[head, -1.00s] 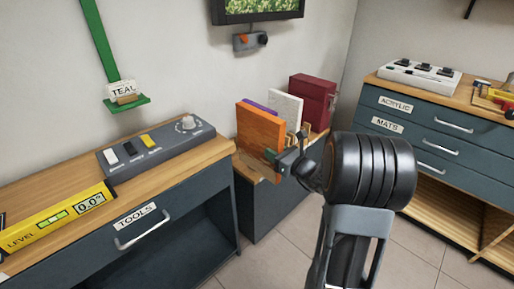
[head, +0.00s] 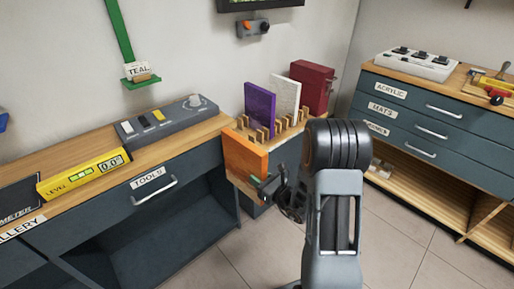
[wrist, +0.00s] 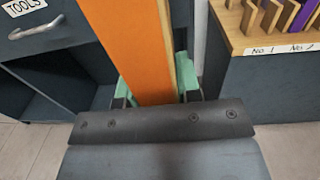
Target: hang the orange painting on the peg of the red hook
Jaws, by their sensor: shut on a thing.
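The orange painting (head: 245,154) is a flat, upright panel in front of the slotted rack, and it fills the upper middle of the wrist view (wrist: 140,45). My gripper (wrist: 153,88) is shut on its near edge, with a green fingertip on each side. In the head view my gripper (head: 264,184) is partly hidden behind my arm. The painting looks clear of the rack slots. The red hook is not in view. A green hook (head: 140,83) with a TEAL label hangs on the left wall.
The TOOLS bench (head: 205,130) at left carries a control panel and yellow level (head: 83,173). A drawer cabinet (head: 430,125) stands right. Floor between is open.

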